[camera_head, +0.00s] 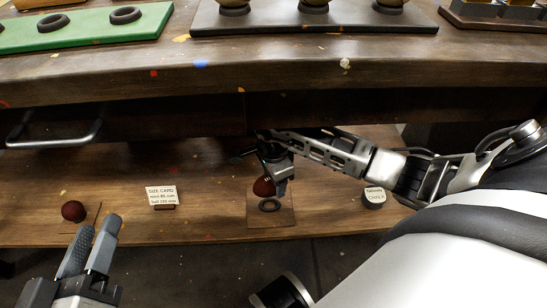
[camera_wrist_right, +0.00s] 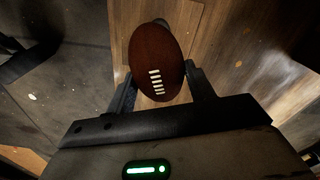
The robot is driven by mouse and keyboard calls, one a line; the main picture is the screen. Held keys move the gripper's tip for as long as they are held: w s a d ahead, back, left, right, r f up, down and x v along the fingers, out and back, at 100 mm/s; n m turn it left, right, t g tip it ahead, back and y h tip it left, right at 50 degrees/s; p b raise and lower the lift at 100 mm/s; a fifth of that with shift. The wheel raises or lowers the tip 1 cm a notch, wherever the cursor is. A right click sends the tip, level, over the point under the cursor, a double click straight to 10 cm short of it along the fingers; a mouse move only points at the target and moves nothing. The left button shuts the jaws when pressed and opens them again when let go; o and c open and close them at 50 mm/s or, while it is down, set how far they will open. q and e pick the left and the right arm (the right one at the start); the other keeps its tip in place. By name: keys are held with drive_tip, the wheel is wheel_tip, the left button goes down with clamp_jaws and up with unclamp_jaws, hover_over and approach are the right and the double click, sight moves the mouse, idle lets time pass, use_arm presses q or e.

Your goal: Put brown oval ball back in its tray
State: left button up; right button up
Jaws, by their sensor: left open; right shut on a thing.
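The brown oval ball (camera_head: 264,187) with white laces is between the fingers of my right gripper (camera_head: 275,178), which is shut on it. It fills the middle of the right wrist view (camera_wrist_right: 157,58), laces towards the camera. In the head view it is just above or at a dark ring (camera_head: 269,206) on a square board on the lower shelf; I cannot tell whether they touch. My left gripper (camera_head: 92,240) is open and empty at the lower left.
A small red-brown ball (camera_head: 73,211) sits on the lower shelf (camera_head: 220,222) near my left gripper. A size card (camera_head: 162,196) and a round label (camera_head: 375,195) stand there too. The upper table's front edge (camera_head: 230,100) and a drawer handle (camera_head: 55,140) overhang the shelf.

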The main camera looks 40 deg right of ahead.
wheel_tip(320, 180, down, 6)
drive_tip(key=shift+f+b, duration=0.1)
drive_tip(key=shift+b, duration=1.05)
use_arm(q)
drive_tip(key=r+m+t, duration=0.1)
drive_tip(key=w+r+m+t+h, duration=0.1)
drive_tip(key=r, duration=0.1)
drive_tip(key=w+r+m+t, duration=0.1)
drive_tip(key=shift+a+r+h, duration=0.25)
drive_tip(key=shift+a+h, duration=0.05)
drive_tip(key=shift+a, duration=0.05)
use_arm(e)
drive_tip(key=shift+f, duration=0.1)
drive_tip(key=o, duration=1.1)
use_arm(q)
drive_tip(key=shift+r, duration=0.25)
